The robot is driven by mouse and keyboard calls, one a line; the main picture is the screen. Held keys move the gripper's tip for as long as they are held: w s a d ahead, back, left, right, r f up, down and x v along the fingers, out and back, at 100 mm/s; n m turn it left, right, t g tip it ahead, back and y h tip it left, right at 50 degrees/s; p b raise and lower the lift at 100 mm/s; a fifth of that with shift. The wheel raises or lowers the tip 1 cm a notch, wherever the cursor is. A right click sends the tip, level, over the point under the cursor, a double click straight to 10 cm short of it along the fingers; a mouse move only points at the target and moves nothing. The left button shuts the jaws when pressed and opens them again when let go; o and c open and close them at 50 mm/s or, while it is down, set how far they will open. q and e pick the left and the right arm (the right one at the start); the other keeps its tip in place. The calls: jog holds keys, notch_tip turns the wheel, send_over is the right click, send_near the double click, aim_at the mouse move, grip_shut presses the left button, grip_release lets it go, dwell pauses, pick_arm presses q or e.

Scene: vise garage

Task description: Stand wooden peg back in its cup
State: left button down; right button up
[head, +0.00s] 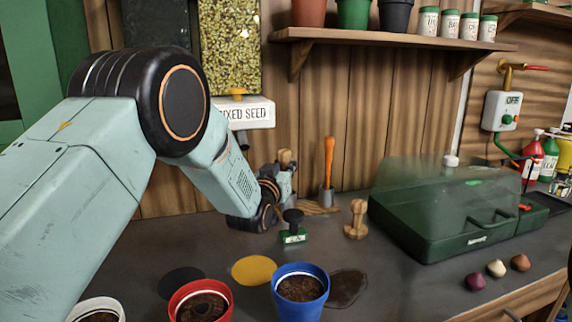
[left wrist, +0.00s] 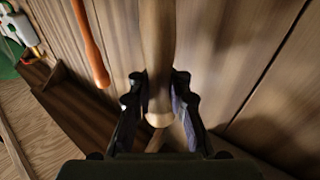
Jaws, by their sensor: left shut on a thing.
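My left gripper (head: 284,178) is shut on the wooden peg (head: 285,156) near the back wall. Only the peg's rounded top shows above the gripper in the head view. In the left wrist view the pale peg (left wrist: 157,50) runs lengthwise between the two fingers of the gripper (left wrist: 158,100), with its rounded end near them. A grey cup (head: 326,196) just to the right holds an orange-handled tool, on a wooden base (head: 316,209). I cannot make out an empty cup for the peg; the arm hides part of that area. My right gripper is not in view.
A green-black stamp (head: 293,232) and a wooden tamper (head: 356,218) stand close by on the bench. A green lidded box (head: 450,215) stands at the right. Red (head: 181,296) and blue (head: 274,292) pots are in front. A shelf (head: 390,37) hangs above.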

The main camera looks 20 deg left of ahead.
pick_arm(q)
jog(key=c, duration=1.4)
grip_release()
jog(key=shift+r, duration=0.1)
jog(key=shift+o, duration=1.1)
jog(key=shift+o, duration=0.2)
jog(key=o, duration=0.5)
jog(key=shift+o, duration=0.2)
jog(key=shift+s, duration=0.15)
jog(key=shift+s+f+p, duration=0.15)
jog(key=shift+s+p, duration=0.25)
jog(key=shift+s, duration=1.3)
jog(key=shift+s+f+p, duration=0.15)
jog(key=shift+s+p, duration=0.25)
jog(key=shift+s, duration=1.3)
